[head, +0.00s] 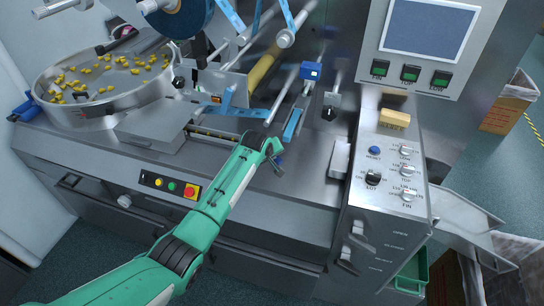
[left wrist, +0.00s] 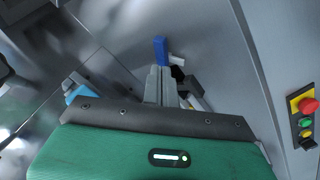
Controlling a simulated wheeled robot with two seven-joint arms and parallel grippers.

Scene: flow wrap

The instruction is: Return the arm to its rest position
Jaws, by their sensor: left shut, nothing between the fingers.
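My left arm, green with dark joints, reaches in from the bottom left in the head view. Its left gripper (head: 274,152) is over the steel deck (head: 290,190) in front of the wrapping machine. The fingers look small and partly hidden there, with nothing visible held. In the left wrist view the gripper's green body and dark bracket (left wrist: 160,122) fill the lower part. The grey fingers (left wrist: 160,85) stick out above it, close together, with a blue piece (left wrist: 161,50) at their end; whether it is part of the machine behind is unclear. My right gripper is not in view.
A round steel bowl (head: 40,88) with yellow pieces stands at the left. A control panel with a screen (head: 428,30) and knobs (head: 405,172) rises at the right. A red stop button (head: 191,192) is on the front. Blue film and rollers fill the back.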

